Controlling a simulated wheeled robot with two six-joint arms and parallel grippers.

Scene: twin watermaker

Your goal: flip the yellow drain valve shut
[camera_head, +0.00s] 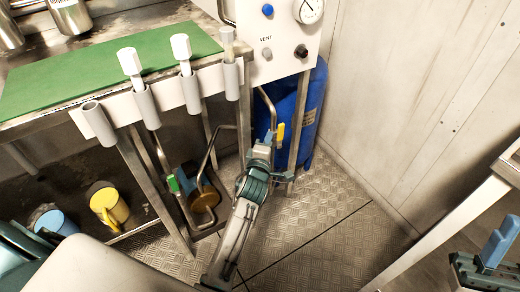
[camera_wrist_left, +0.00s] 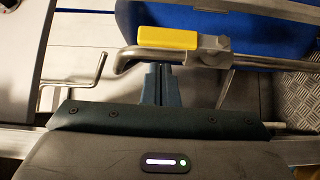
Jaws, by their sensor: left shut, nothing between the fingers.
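The yellow drain valve handle (camera_wrist_left: 168,38) lies lengthwise along a metal pipe (camera_wrist_left: 275,62) in the left wrist view, with its grey valve body (camera_wrist_left: 212,48) at its right end. In the head view the handle (camera_head: 281,133) is a small yellow piece just beyond my left gripper (camera_head: 264,149). My left gripper is shut and empty. In the left wrist view its fingertips (camera_wrist_left: 160,68) are just below the handle, close to the pipe. I cannot tell whether they touch it.
A blue tank (camera_head: 312,110) stands behind the valve, under a panel with a gauge (camera_head: 309,11). A bench leg (camera_head: 300,125) is close to the right. Floor (camera_head: 335,225) at the right is open.

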